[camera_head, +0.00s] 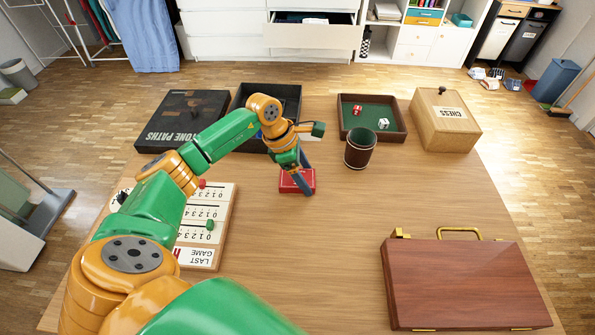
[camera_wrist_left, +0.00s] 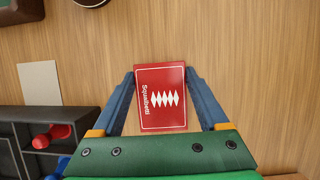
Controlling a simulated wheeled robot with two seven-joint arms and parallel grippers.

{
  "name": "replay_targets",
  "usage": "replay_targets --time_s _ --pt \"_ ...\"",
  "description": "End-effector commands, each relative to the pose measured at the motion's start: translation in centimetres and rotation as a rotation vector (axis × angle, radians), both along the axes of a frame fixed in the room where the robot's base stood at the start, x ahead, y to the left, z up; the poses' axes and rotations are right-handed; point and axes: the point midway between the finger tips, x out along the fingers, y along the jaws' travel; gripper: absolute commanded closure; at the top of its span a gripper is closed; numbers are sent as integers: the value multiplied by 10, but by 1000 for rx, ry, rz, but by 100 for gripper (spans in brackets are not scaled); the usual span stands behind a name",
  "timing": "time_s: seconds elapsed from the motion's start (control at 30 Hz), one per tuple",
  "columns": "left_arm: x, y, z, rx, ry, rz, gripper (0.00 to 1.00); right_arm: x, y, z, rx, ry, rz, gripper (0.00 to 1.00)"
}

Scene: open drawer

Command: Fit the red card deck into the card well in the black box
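The red card deck (camera_head: 290,181) lies flat on the table, in front of the black box. It also shows in the left wrist view (camera_wrist_left: 160,98), its printed face up. My left gripper (camera_head: 304,180) is over the deck with its fingers spread. In the wrist view its fingers (camera_wrist_left: 160,75) stand on either side of the deck, with narrow gaps near the palm; contact at the tips cannot be told. The open black box (camera_head: 294,91) is partly hidden behind my left arm. Its compartments (camera_wrist_left: 82,118) show in the wrist view with red and blue pieces; the card well is not clearly visible. My right gripper is not in view.
A dark lid (camera_head: 180,108) lies left of the box. A green-lined dice tray (camera_head: 398,133), dark cup (camera_head: 359,150) and wooden chess box (camera_head: 446,125) stand to the right. A scoreboard (camera_head: 205,225) lies left and a brown case (camera_head: 460,285) front right. The table's middle is clear.

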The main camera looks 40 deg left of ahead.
Motion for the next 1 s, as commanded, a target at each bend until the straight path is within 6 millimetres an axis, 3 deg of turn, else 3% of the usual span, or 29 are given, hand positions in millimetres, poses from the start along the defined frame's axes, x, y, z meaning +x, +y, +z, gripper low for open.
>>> replay_targets --time_s 0.27,0.37,0.6,0.87,1.0 --pt "0 0 3 0 -2 -1 82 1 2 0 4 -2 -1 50" --pt "1 0 20 1 -6 -1 82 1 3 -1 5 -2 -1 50" --pt "1 0 82 1 -7 0 82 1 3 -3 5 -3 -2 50" --pt "-1 -4 104 1 0 -47 82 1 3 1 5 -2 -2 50" --pt "-13 -28 117 0 -2 -317 82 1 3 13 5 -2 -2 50"
